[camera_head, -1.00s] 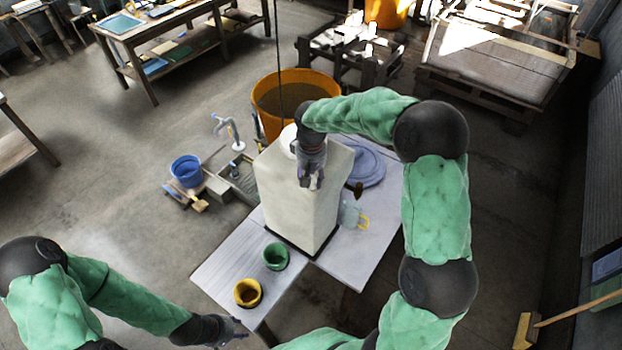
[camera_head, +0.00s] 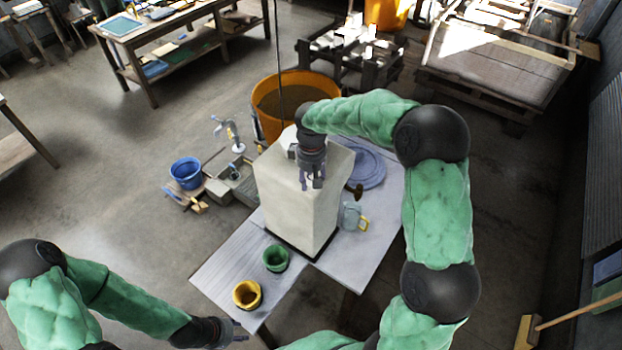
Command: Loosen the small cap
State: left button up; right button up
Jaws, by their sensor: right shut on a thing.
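The tall whitish mould (camera_head: 285,210) stands upright on the pale table, in the middle of the head view. My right gripper (camera_head: 312,184) comes down from above onto the mould's top, near its front edge. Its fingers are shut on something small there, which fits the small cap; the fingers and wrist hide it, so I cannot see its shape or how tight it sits. My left gripper (camera_head: 240,331) is low at the left of the table's front corner, well away from the mould. Its fingers look apart and empty.
A green pot (camera_head: 275,258) and a yellow pot (camera_head: 247,294) stand on the front of the table (camera_head: 222,272). A clear jug (camera_head: 352,217) and a blue-grey round lid (camera_head: 372,170) are right of the mould. A dark cord (camera_head: 279,50) hangs behind it.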

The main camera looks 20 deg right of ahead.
jog(key=shift+s+f, duration=0.2)
jog(key=shift+f, duration=0.05)
jog(key=o, duration=1.1)
jog(key=shift+o, duration=0.2)
jog(key=shift+r, duration=0.15)
jog(key=shift+w+r, duration=0.15)
jog(key=shift+r, duration=0.35)
notch_tip(320, 180, up, 11)
